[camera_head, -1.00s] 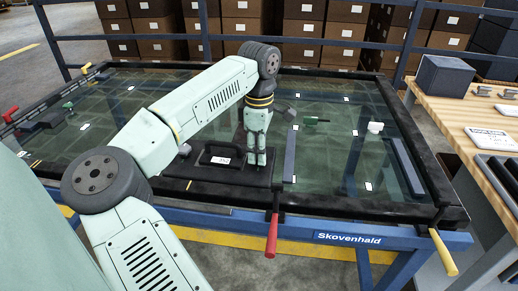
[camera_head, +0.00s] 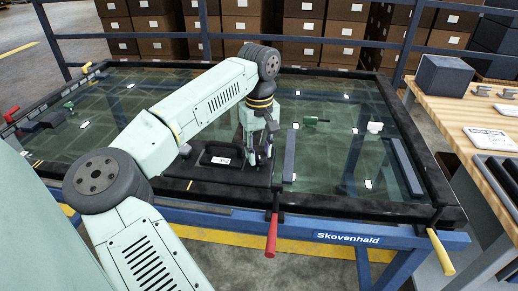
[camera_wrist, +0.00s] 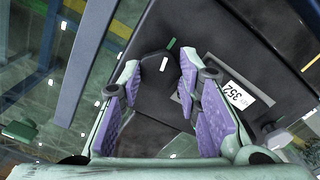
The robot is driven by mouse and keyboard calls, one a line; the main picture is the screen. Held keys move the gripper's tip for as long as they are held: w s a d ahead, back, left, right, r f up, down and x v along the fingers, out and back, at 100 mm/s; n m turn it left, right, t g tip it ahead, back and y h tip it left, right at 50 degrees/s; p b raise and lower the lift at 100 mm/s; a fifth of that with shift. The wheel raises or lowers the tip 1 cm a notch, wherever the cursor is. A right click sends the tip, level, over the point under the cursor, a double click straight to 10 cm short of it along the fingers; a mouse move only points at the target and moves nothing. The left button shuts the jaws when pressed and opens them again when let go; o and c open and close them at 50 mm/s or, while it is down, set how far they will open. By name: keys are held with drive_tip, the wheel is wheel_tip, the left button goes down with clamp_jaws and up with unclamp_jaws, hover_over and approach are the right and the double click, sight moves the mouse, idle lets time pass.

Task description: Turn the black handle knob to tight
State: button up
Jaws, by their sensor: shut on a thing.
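A black knob (camera_wrist: 153,66) with a white mark sits on a black plate (camera_wrist: 215,25) in the wrist view. A short green mark (camera_wrist: 171,43) lies on the plate just beyond the knob. The white mark points towards it, nearly in line. My gripper (camera_wrist: 160,70) has its purple-padded fingers on either side of the knob and is shut on it. In the head view my gripper (camera_head: 258,158) points down at the right end of the black plate (camera_head: 180,188).
A black grip with a white label (camera_head: 221,160) stands on the plate, left of my gripper. A grey knob (camera_head: 185,150) is at the plate's left. A dark bar (camera_head: 289,157) lies to the right on the glass. Red (camera_head: 271,235) and yellow (camera_head: 442,252) clamp handles hang at the front edge.

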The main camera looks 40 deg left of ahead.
sight(259, 155)
drive_tip(key=shift+m, duration=1.5)
drive_tip(key=o, duration=1.1)
drive_tip(key=shift+o, duration=0.2)
drive_tip(key=shift+r, duration=0.1)
wheel_tip(259, 155, up, 12)
